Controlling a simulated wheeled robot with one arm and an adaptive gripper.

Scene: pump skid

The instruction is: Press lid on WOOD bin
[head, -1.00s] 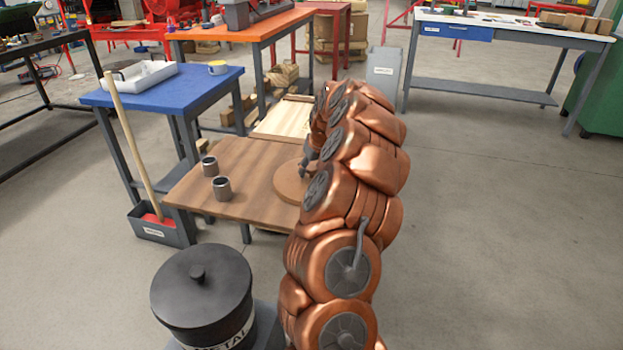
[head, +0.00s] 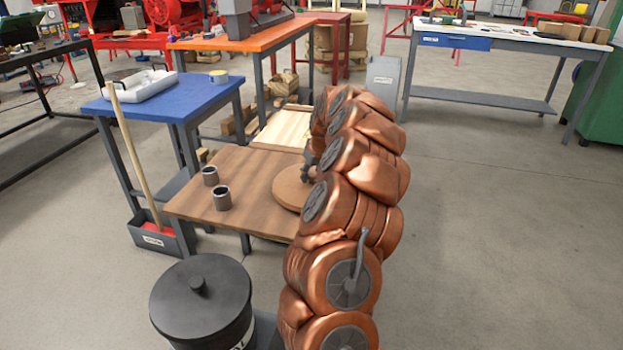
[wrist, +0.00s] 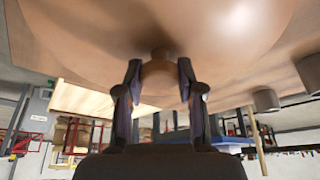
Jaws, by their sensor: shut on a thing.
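A round tan lid (head: 290,188) with a knob is at the right part of the brown wooden table, partly hidden behind my arm. In the wrist view the lid (wrist: 225,50) fills the top of the picture. My gripper (wrist: 158,80) has one finger on each side of the lid's knob (wrist: 160,76) and is shut on it. In the head view my gripper (head: 310,168) shows only in part beside the arm. I cannot tell whether the lid rests on the table or hangs just above it. No bin labelled WOOD can be made out.
The brown table (head: 195,205) carries two grey cups (head: 222,197). A black lidded bin (head: 200,310) stands in front. A blue table (head: 200,100) and a pale wooden board (head: 285,130) lie beyond. The floor on the right (head: 490,230) is clear.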

